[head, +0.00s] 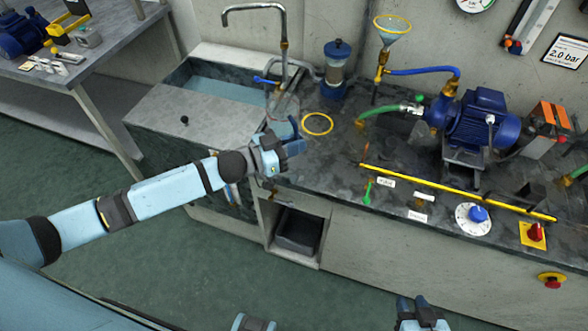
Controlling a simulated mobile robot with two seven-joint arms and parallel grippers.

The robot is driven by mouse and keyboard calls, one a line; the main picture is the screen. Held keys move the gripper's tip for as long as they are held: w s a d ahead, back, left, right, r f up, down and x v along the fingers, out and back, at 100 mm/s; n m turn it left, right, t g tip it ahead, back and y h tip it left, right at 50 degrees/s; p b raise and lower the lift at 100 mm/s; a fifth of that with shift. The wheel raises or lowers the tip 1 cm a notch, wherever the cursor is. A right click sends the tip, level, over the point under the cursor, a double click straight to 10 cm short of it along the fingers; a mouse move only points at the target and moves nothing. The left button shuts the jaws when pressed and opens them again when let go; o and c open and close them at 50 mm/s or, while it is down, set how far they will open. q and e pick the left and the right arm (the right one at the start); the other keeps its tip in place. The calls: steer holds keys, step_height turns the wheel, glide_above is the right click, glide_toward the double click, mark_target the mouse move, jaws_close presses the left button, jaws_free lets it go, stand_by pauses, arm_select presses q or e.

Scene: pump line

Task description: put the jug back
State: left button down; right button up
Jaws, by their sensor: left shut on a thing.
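My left gripper (292,147) reaches over the counter's front edge, just right of the sink. It is shut on what looks like the jug (285,129), a pale blue, see-through body mostly hidden behind the fingers. I cannot tell whether the jug touches the counter. A yellow ring (317,124) is marked on the dark counter just right of the jug, and its inside looks empty. My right gripper (421,308) shows at the bottom edge, low in front of the cabinet and away from the counter; its jaw gap is unclear.
The sink (205,85) with its tap (283,42) lies left. A blue-capped filter (336,65) and a funnel (392,27) stand behind the ring. The blue pump (482,118) with hoses is at right. A yellow bar (455,190) lies along the counter.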

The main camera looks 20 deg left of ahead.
arm_select(q)
step_height(320, 180, down, 6)
steer(key=shift+f, duration=0.15)
step_height(320, 180, down, 4)
steer(key=shift+r+b, duration=0.2)
steer(key=shift+b, duration=0.25)
steer(key=shift+f, duration=0.2)
steer(key=shift+f, duration=0.2)
steer(key=c, duration=1.2)
jaws_free()
steer(key=shift+r, duration=0.1)
